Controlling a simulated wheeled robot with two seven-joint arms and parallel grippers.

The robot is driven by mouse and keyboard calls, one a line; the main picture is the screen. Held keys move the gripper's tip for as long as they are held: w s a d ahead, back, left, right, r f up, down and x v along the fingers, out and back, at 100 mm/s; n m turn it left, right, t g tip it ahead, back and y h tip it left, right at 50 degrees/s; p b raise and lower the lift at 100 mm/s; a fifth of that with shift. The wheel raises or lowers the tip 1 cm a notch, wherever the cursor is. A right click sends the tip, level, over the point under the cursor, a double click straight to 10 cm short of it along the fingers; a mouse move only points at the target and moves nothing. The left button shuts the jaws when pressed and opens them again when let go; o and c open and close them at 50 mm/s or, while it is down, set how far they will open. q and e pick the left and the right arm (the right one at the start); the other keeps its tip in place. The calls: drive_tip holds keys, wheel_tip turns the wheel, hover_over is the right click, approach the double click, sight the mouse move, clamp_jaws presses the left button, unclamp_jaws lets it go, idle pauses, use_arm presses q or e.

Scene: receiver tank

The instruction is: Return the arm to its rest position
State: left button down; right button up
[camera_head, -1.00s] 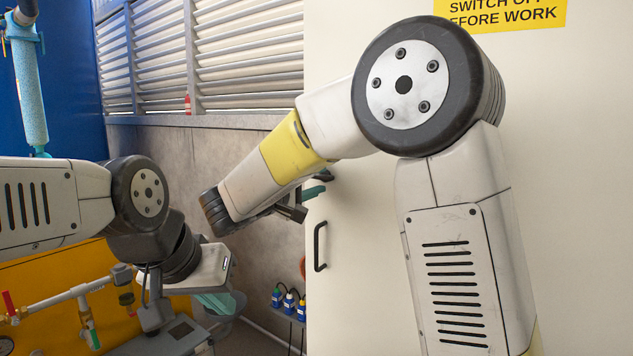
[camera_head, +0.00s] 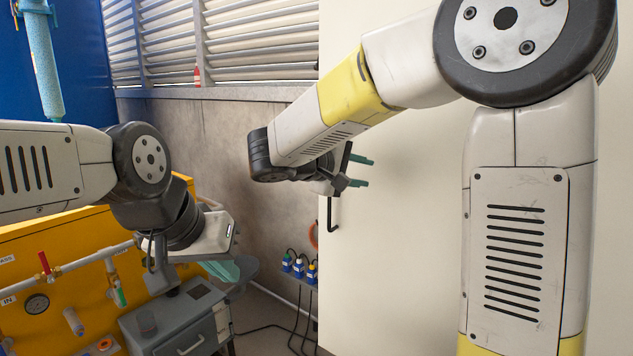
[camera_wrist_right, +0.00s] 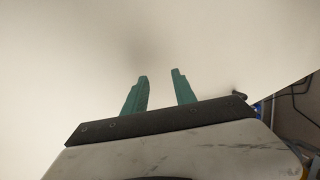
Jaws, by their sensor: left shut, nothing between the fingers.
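My right arm comes in from the right in the head view, its elbow raised in front of the white cabinet. My right gripper (camera_head: 362,171) has green fingers that stand apart with nothing between them. In the right wrist view the right gripper (camera_wrist_right: 160,90) shows two spread fingers facing a plain pale surface. My left gripper (camera_head: 228,270) hangs low at the left, its green fingers together and empty, above the grey box beside the yellow panel. Part of it is hidden behind its own wrist.
The white cabinet (camera_head: 400,250) with a black handle (camera_head: 333,215) stands close behind my right arm. A yellow panel (camera_head: 60,240) with pipes and a gauge is at lower left. A grey box (camera_head: 185,318) stands beside it.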

drive_tip(key=s+d+f+m+g+y, duration=0.3)
drive_tip(key=s+d+f+g+y, duration=0.3)
drive_tip(key=s+d, duration=0.55)
drive_tip(key=s+a+f+m+t+y, duration=0.2)
drive_tip(key=s+a+m+y, duration=0.3)
drive_tip(key=s, duration=0.6)
drive_tip(key=shift+s+a+f+y, duration=0.2)
drive_tip(key=shift+a+f+y, duration=0.25)
drive_tip(key=shift+a+y, duration=0.4)
